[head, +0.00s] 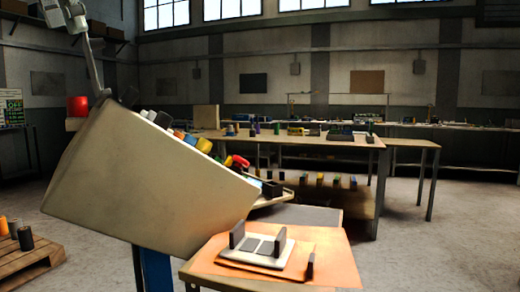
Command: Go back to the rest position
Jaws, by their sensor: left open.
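My left arm comes in from the upper left, and its gripper (104,97) is at the top left edge of a large beige panel (150,180). The gripper is small and dark here, and its fingers are partly hidden; it is open, and I see nothing held in it. A red cylinder (77,106) stands just left of it. My right gripper is out of view.
Coloured rolls (204,145) show behind the panel's sloping top edge. A low table with an orange mat (335,262) bears a white fixture (258,250) with dark uprights. A pallet (25,262) stands at lower left. Floor at right is clear.

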